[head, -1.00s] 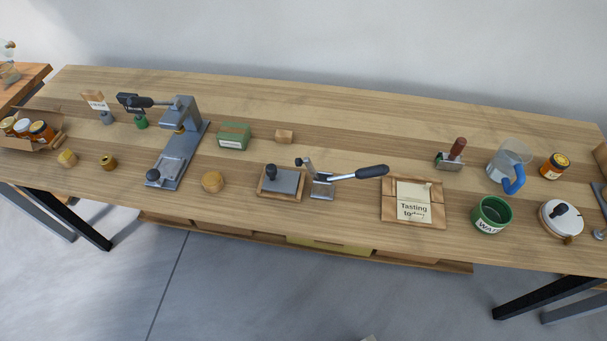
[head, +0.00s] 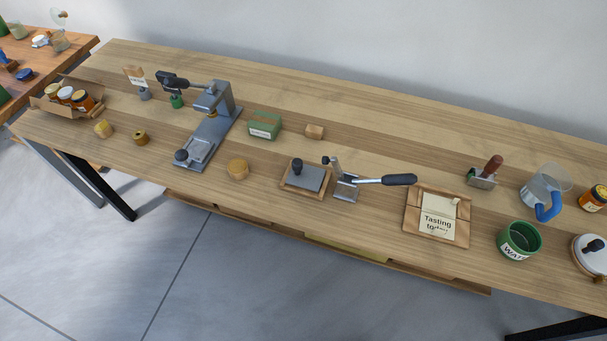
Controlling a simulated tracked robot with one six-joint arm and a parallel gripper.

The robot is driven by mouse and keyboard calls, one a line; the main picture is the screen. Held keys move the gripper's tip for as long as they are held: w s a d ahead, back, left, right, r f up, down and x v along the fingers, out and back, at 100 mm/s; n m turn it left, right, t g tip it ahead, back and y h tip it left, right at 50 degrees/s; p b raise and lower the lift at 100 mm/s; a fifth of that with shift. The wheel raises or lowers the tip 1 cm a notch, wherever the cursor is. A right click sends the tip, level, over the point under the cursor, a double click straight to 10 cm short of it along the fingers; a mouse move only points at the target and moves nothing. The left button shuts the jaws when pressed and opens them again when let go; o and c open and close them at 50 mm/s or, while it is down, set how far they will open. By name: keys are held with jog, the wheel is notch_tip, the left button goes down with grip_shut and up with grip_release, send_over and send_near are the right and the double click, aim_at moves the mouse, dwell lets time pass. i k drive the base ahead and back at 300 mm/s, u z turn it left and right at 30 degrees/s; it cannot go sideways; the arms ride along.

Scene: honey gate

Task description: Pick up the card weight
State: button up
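Nothing here is labelled as the card weight, and I cannot tell for sure which thing it is. A flat grey slab with a black knob (head: 310,178) sits in a shallow wooden tray (head: 303,194) near the bench's front middle. A "Tasting today" card (head: 436,227) lies in a wooden frame (head: 410,224) to its right, with a small pale piece (head: 456,202) at the card's upper right. A small grey piece (head: 145,95) stands below an upright card (head: 135,76) at the back left. My gripper is not in view.
On the wooden bench (head: 370,140), a grey lever press (head: 212,125) stands left. A lever tool (head: 347,188) with a black handle stands between slab and frame. A green cup (head: 520,240), glass jug (head: 540,185) and red-handled tool (head: 484,175) are right. The back middle is clear.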

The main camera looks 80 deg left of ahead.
aim_at(309, 177)
jog(key=z, duration=0.05)
jog(key=k, duration=1.5)
jog(key=u, duration=2.7)
jog(key=i, duration=0.4)
jog(key=z, duration=0.05)
